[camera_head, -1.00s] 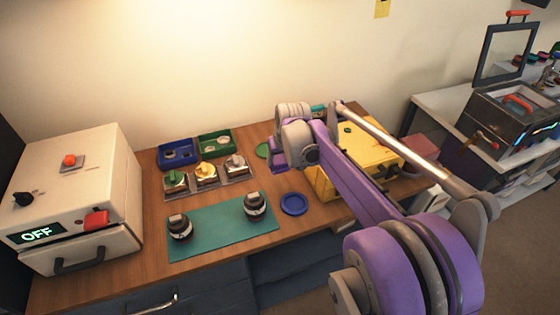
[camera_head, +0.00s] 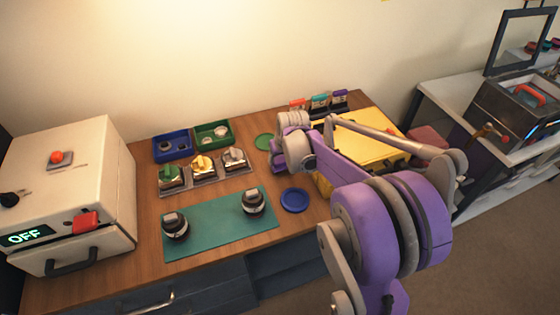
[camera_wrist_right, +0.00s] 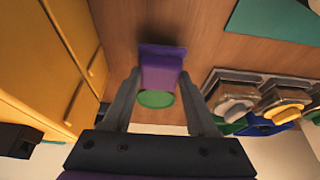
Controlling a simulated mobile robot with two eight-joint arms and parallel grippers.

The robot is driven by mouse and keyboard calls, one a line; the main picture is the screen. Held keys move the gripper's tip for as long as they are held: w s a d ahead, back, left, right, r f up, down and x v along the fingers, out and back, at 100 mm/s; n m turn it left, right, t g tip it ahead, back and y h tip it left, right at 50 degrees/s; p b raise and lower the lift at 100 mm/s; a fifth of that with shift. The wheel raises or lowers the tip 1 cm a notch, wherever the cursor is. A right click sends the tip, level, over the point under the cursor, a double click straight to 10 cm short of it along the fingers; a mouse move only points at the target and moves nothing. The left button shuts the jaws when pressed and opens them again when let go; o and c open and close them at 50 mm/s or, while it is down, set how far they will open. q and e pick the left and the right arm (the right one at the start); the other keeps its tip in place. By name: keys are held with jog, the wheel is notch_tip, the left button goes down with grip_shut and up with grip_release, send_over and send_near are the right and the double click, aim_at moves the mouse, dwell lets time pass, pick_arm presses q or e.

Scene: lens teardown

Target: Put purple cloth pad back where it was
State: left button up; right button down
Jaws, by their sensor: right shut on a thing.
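My right gripper (camera_wrist_right: 160,88) is shut on a purple pad (camera_wrist_right: 163,66), which sticks out between the two fingers in the right wrist view. In the head view the gripper and pad are near the green disc (camera_head: 264,142), above the wooden table, left of the yellow case (camera_head: 366,142); my arm hides part of this area. In the right wrist view the green disc (camera_wrist_right: 157,99) shows just behind the pad. Three small holders with a red (camera_head: 297,104), a teal (camera_head: 319,101) and a purple top (camera_head: 340,97) stand at the table's back. My left gripper is not in view.
A blue disc (camera_head: 294,200) lies in front of my right gripper. A teal mat (camera_head: 215,226) holds two dark lens parts. Trays with metal parts, a blue bin (camera_head: 172,147) and a green bin (camera_head: 212,133) stand left. A white machine reading OFF (camera_head: 75,185) fills the left end.

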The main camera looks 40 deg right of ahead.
jog(key=shift+f, duration=0.85)
jog(key=shift+f, duration=0.2)
jog(key=shift+c, duration=0.9)
grip_release()
jog(key=shift+r, duration=0.1)
jog(key=v, duration=1.2)
jog(key=s+a+f+n, duration=0.1)
jog(key=s+a+f, duration=0.2)
jog(key=s+a, duration=0.5)
jog(key=s+a+f+n+t+y, duration=0.1)
jog(key=s+a+f, duration=0.3)
jog(key=s+a, duration=0.5)
jog(key=a+n, duration=0.1)
jog(key=a, duration=0.2)
jog(key=shift+f+n+p, duration=0.15)
jog(key=shift+n+p, duration=0.15)
